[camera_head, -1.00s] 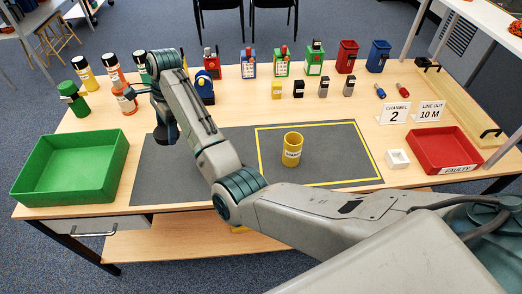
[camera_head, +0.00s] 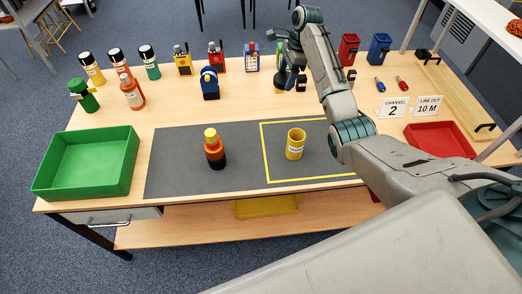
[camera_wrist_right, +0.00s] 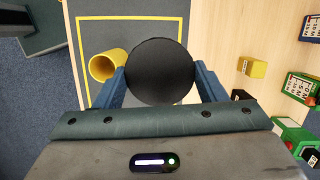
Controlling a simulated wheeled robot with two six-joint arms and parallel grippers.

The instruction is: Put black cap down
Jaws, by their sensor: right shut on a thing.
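My right gripper (camera_wrist_right: 160,88) is shut on a round black cap (camera_wrist_right: 160,70) that shows as a dark disc between its two blue fingers in the wrist view. In the head view, the right gripper (camera_head: 287,72) hangs over the back middle of the table, partly hidden by my own arm; the cap is hard to make out there. An orange and dark bottle with a yellow top (camera_head: 214,150) stands upright on the grey mat (camera_head: 180,180). My left gripper is not in view.
A yellow cup (camera_head: 295,144) stands inside the yellow-outlined square; it also shows in the wrist view (camera_wrist_right: 106,66). A green tray (camera_head: 88,190) is at left, a red tray (camera_head: 440,140) at right. Several bottles and coloured boxes line the back. A yellow block (camera_wrist_right: 252,67) lies near the gripper.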

